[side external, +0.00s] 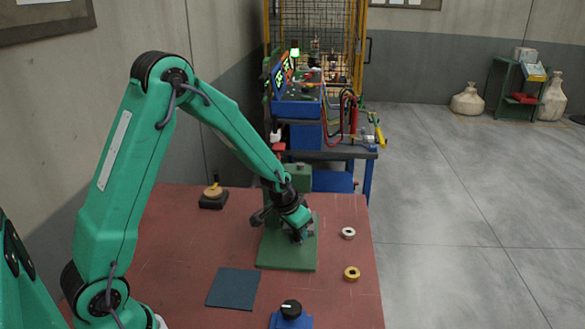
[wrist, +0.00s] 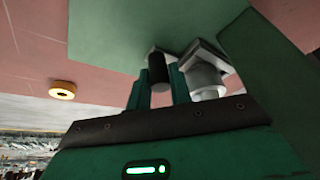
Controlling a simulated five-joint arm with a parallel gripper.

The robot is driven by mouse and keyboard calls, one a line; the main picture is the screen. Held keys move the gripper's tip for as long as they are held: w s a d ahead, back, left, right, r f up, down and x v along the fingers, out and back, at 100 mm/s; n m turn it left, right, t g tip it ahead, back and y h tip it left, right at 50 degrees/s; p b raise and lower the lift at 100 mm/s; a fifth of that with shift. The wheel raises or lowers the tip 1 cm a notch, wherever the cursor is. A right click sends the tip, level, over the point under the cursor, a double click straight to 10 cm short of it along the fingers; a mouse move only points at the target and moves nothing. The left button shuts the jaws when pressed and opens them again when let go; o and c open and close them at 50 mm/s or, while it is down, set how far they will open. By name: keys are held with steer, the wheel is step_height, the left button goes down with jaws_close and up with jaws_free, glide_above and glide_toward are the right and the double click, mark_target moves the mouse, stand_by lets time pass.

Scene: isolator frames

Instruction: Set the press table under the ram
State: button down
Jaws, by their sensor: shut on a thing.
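The green press stands on the red table, with its base plate (side external: 283,250) flat and its column (side external: 300,177) behind my gripper. My gripper (side external: 302,236) is low over the base plate. In the wrist view my gripper (wrist: 158,88) is shut on a black upright knob (wrist: 158,68). A grey square plate, seemingly the press table (wrist: 212,52), lies close beside the knob. A silver cylinder, seemingly the ram (wrist: 206,82), stands over this plate and covers much of it. I cannot tell how well the two line up. My gripper hides the plate in the side view.
A white ring (side external: 348,233) and a yellow ring (side external: 351,273) lie right of the press. A blue-grey mat (side external: 232,288) and a blue block with a black knob (side external: 290,316) are in front. A dark block with a tan top (side external: 213,199) is at the back left.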

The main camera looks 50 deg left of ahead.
steer(key=shift+w+a, duration=0.2)
steer(key=shift+a, duration=0.1)
steer(key=c, duration=1.6)
jaws_free()
steer(key=shift+s+d+r, duration=0.1)
steer(key=shift+d+r, duration=0.05)
steer(key=shift+v, duration=3.8)
steer(key=shift+r, duration=0.1)
steer(key=shift+t+h, duration=0.3)
steer(key=shift+t, duration=0.3)
steer(key=s+d+r, duration=0.2)
steer(key=s+r, duration=0.2)
steer(key=s, duration=0.3)
steer(key=s+d+r, duration=0.2)
steer(key=s+r, duration=0.3)
steer(key=s, duration=0.2)
steer(key=s+d+r, duration=0.2)
steer(key=s+r, duration=0.3)
steer(key=s, duration=0.3)
steer(key=shift+r, duration=0.2)
